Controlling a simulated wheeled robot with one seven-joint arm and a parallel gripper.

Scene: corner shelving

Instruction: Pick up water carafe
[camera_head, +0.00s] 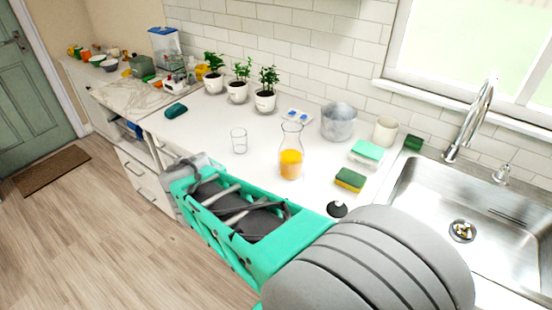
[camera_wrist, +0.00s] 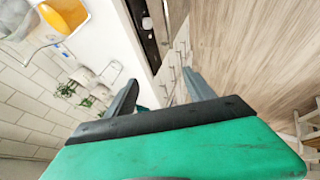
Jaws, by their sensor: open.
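The water carafe (camera_head: 291,162) is clear glass with a narrow waist and orange liquid in its lower part. It stands upright on the white counter, beyond my teal and grey arm in the head view. In the wrist view, what seems to be the carafe (camera_wrist: 72,12) shows orange at the top left, cut off by the frame edge. My gripper (camera_wrist: 160,80) has its two grey fingers spread, with nothing between them. It is apart from the carafe, which lies off to the side of the fingers in the wrist view.
A drinking glass (camera_head: 239,141) stands left of the carafe. A metal pot (camera_head: 339,122), a cream cup (camera_head: 385,130) and a green-yellow sponge (camera_head: 350,180) are to its right. Potted plants (camera_head: 265,100) line the wall. The sink (camera_head: 480,215) is at right.

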